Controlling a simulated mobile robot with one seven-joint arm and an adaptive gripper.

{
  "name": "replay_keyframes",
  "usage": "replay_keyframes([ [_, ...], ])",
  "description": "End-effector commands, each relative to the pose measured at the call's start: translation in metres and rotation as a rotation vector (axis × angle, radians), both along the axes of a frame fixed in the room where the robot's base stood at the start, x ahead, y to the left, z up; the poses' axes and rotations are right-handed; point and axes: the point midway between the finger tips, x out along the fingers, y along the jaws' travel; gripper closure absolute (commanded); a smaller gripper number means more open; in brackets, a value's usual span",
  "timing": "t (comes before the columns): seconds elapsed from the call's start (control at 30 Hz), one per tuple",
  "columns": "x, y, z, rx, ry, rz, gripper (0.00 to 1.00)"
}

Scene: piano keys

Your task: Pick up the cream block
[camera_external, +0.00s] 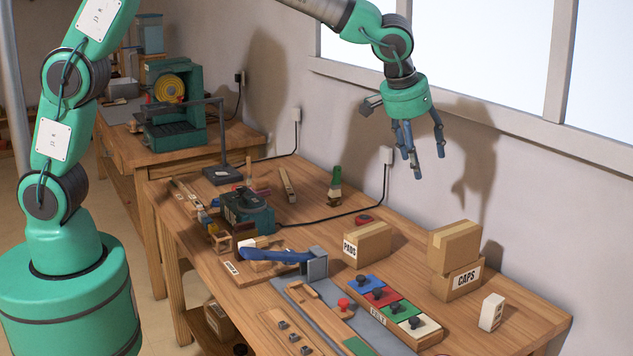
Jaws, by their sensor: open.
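The cream block (427,329) with a dark knob on top sits at the near right end of a long wooden tray (382,327). Blue (368,282), red (382,297) and green (399,311) blocks with similar dark knobs lie beside it in a row. My gripper (428,164) hangs high above the back of the bench, fingers pointing down, spread open and empty. It is well above the cream block and apart from everything.
The box marked PADS (367,243), stacked CAPS boxes (456,280) and a small white block (491,312) stand near the tray on the wooden bench (530,318). A blue-handled tool (275,256) lies left. The wall and window are close behind my gripper.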

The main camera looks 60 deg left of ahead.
Motion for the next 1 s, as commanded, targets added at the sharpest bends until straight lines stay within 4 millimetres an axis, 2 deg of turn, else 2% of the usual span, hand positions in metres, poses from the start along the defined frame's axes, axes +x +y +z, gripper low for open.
replay_keyframes([
  [0.03, 0.007, -0.016, -0.016, 0.002, 0.003, -0.001, 0.36],
  [0.3, 0.032, -0.094, -0.085, 0.006, 0.002, 0.013, 0.36],
  [0.6, 0.043, -0.176, -0.168, 0.009, -0.004, 0.026, 0.36],
  [0.8, 0.044, -0.208, -0.203, 0.008, -0.008, 0.032, 0.36],
  [1.0, 0.044, -0.216, -0.212, 0.007, -0.011, 0.036, 0.36],
])
